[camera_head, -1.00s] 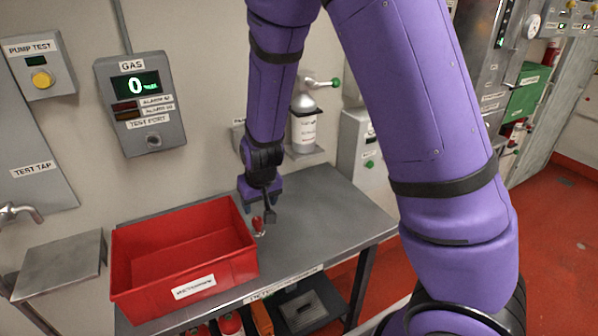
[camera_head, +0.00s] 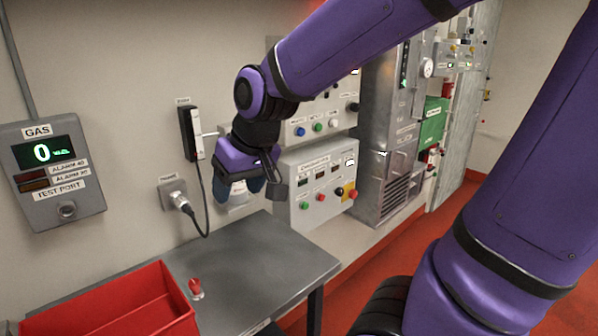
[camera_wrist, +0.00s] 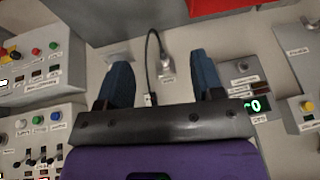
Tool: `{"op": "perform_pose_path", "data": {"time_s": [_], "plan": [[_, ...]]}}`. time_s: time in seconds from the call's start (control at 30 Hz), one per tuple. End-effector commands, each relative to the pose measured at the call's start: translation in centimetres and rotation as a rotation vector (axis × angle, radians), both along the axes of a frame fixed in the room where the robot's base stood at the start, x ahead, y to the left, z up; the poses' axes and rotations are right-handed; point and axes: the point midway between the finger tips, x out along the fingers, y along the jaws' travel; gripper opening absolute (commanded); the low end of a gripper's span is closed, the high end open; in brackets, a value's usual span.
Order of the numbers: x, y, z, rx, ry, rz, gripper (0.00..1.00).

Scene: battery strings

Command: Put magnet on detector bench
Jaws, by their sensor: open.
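A small red piece with a pale base, which looks like the magnet (camera_head: 195,288), stands on the grey metal bench (camera_head: 262,262), just right of the red bin. The bench's label is not readable here, so I cannot confirm its name. My gripper (camera_head: 240,190) is open, up above the far side of the bench near the wall, well apart from the red piece. In the wrist view its two blue fingers (camera_wrist: 161,78) are spread with nothing between them. The wrist view does not show the red piece.
The red bin (camera_head: 110,318) takes up the bench's left end. A wall socket (camera_head: 175,195) with a plugged cable and a black handset (camera_head: 192,132) are close behind my gripper. Control panels (camera_head: 318,185) stand to the right. The bench's right half is clear.

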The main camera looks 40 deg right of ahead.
Motion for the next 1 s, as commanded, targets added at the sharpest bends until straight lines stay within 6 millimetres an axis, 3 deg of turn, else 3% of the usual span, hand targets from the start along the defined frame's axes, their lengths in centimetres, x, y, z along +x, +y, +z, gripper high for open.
{"op": "perform_pose_path", "data": {"time_s": [0.2,0.43,0.6,1.0], "plan": [[-5.9,-1.9,3.6,-0.043,-0.044,-0.014,0.61],[-10.7,-3.1,5.3,-0.095,-0.069,-0.038,0.61],[-12.0,-3.3,5.6,-0.114,-0.072,-0.046,0.61],[-12.1,-3.3,5.6,-0.115,-0.071,-0.045,0.61]]}}
